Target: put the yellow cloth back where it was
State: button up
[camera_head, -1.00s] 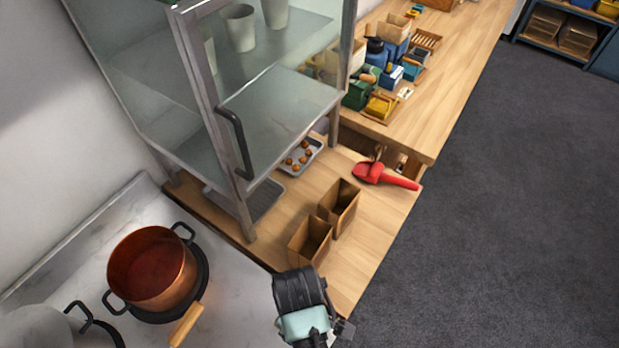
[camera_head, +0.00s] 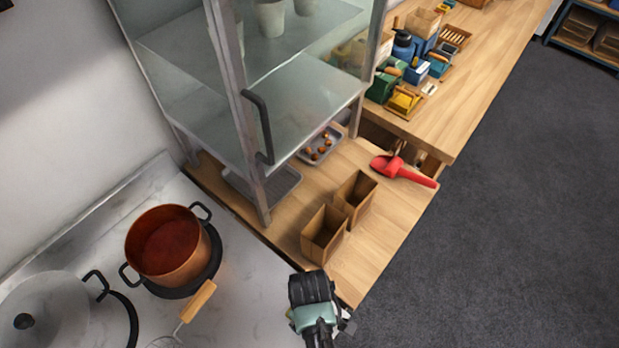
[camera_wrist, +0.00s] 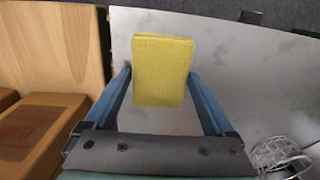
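The yellow cloth (camera_wrist: 163,68), a folded rectangular pad, is between the two blue fingers of my gripper (camera_wrist: 160,78) in the wrist view. The fingers touch it on both sides, so the gripper is shut on it. Behind it in the wrist view is a pale grey surface (camera_wrist: 215,45). In the head view my wrist (camera_head: 312,288) is at the bottom centre, by the front corner of the wooden counter and the marble top; the cloth is hidden there.
Two open brown bags (camera_head: 323,233) (camera_head: 356,196) stand on the wooden counter (camera_head: 385,222), near a red scoop (camera_head: 390,165). A copper pot (camera_head: 165,245) and a whisk (camera_head: 198,300) are left. A glass cabinet (camera_head: 255,110) stands behind. A yellow item (camera_head: 403,101) lies on the far counter.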

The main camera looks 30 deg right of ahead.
jog(key=shift+o, duration=0.5)
notch_tip(320, 180, up, 12)
jog(key=shift+r, duration=0.15)
dwell(0.6)
